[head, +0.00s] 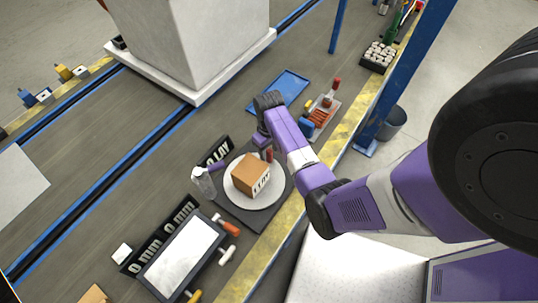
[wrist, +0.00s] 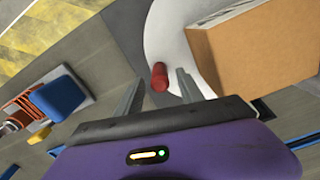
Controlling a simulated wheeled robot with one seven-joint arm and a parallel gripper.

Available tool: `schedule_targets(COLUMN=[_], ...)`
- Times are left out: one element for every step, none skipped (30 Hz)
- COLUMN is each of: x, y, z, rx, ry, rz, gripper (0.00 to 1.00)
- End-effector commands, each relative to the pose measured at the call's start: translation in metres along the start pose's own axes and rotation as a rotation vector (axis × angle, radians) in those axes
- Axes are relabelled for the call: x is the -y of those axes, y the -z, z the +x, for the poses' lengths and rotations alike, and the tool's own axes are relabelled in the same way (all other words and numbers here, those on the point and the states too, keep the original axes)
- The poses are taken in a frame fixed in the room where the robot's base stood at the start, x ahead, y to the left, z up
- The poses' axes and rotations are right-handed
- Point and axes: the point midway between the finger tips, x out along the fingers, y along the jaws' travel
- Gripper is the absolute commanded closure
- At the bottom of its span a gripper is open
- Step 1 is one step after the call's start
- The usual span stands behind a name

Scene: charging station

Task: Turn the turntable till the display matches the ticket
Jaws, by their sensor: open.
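The turntable is a white disc (head: 236,193) on a dark base. A brown box (head: 250,174) with dark characters on its front face sits on the disc; its plain side shows large in the wrist view (wrist: 262,55). A red peg (head: 269,156) stands near the disc's rim. My gripper (wrist: 160,82) is open, with one finger on each side of the red peg (wrist: 159,76); I cannot tell whether either touches it. A black sign with white characters (head: 215,150) stands behind the disc; I cannot tell whether it is the ticket or the display.
A clear bottle (head: 203,182) stands close left of the turntable. A white panel (head: 181,259) and a black "0 mm" readout (head: 160,238) lie nearer. A blue tray (head: 280,91) and an orange-and-blue device (head: 320,113) are beyond. A blue post (head: 400,75) rises at right.

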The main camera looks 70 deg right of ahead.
Motion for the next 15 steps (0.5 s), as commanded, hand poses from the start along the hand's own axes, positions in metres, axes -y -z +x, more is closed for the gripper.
schedule_targets(x=[0.000, 0.000, 0.000, 0.000, 0.000, 0.000, 0.000, 0.000, 0.000, 0.000, 0.000, 0.000, 0.000, 0.000, 0.000], y=[-0.001, -0.001, 0.000, 0.000, 0.000, 0.000, 0.000, 0.000, 0.001, 0.001, 0.001, 0.001, 0.001, 0.001, 0.001], z=[0.009, 0.013, 0.019, 0.022, 0.025, 0.028, 0.030, 0.032, 0.034, 0.035, 0.035, 0.036, 0.036, 0.036, 0.036], rx=[0.003, 0.002, 0.001, 0.001, 0.000, 0.000, 0.000, -0.001, -0.001, -0.002, -0.002, -0.002, -0.002, -0.003, -0.003], ry=[0.001, 0.000, 0.000, 0.000, 0.000, 0.000, 0.000, 0.000, 0.000, -0.001, -0.001, -0.001, -0.001, -0.001, -0.001], rz=[0.000, 0.000, 0.000, 0.000, 0.000, 0.000, 0.000, 0.000, 0.000, 0.000, 0.000, 0.000, 0.000, 0.000, 0.000], gripper=[0.55, 0.55, 0.55, 0.55, 0.55, 0.55, 0.55, 0.55, 0.55, 0.55, 0.55, 0.55, 0.55, 0.55, 0.55])
